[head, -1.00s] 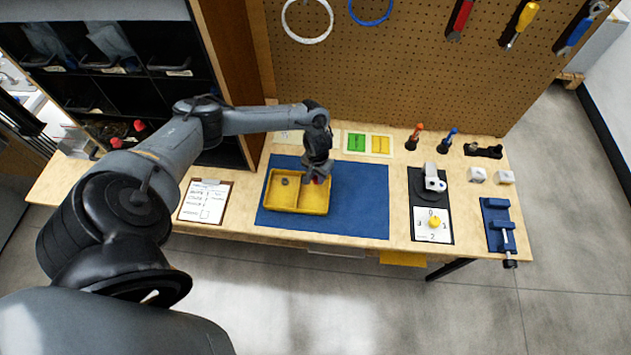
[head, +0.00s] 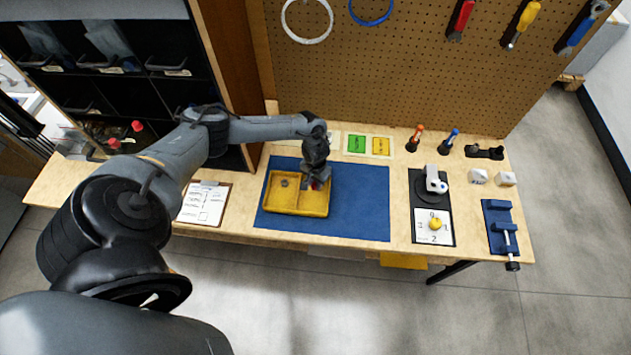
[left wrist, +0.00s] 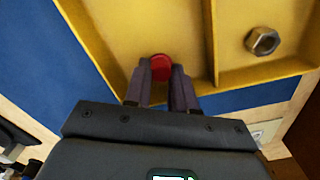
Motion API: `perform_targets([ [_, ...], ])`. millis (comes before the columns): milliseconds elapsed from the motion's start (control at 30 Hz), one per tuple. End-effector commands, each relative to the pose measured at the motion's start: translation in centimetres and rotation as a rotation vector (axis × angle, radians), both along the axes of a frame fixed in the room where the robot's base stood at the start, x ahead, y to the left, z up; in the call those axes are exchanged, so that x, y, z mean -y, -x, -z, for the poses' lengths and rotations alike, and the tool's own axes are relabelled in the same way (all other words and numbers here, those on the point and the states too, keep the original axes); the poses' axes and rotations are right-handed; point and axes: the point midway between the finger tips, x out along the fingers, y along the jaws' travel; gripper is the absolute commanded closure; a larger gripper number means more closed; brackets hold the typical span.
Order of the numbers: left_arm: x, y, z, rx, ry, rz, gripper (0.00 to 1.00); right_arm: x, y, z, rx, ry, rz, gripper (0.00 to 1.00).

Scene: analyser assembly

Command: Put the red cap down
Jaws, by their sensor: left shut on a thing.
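The red cap (left wrist: 161,67) shows between the fingertips of my left gripper (left wrist: 161,75) in the left wrist view. The gripper is shut on it. It is over the right compartment of the yellow tray (head: 283,208), close to the tray floor; I cannot tell whether the cap touches it. In the head view the left gripper (head: 315,184) points down into that compartment and mostly hides the cap. My right gripper is in neither view.
A metal nut (left wrist: 262,41) lies in the tray's other compartment. The tray stands on a blue mat (head: 360,205), clear to its right. A clipboard (head: 205,203) lies to the left. A black fixture with a dial card (head: 432,226) and a blue vise (head: 499,228) stand further right.

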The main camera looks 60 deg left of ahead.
Motion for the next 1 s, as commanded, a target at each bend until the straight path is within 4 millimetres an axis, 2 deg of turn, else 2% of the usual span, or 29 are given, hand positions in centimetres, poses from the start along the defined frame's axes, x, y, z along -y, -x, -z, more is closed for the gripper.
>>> perform_targets([
  [33,0.1,0.0,0.2,-0.001,0.000,-0.001,1.00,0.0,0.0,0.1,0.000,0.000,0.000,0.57],
  [67,0.0,0.0,0.2,0.000,0.000,0.000,0.71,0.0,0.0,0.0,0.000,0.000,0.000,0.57],
  [200,0.0,0.0,0.1,0.000,0.000,0.000,0.50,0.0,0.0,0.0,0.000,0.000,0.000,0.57],
  [567,0.0,0.0,-0.4,0.000,-0.001,0.001,0.50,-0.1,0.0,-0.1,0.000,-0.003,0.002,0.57],
  [767,0.0,0.0,-3.0,0.002,-0.001,0.001,0.50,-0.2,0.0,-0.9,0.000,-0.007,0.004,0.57],
  [1000,0.0,0.0,-7.4,0.001,0.000,0.002,0.50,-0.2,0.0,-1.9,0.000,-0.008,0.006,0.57],
])
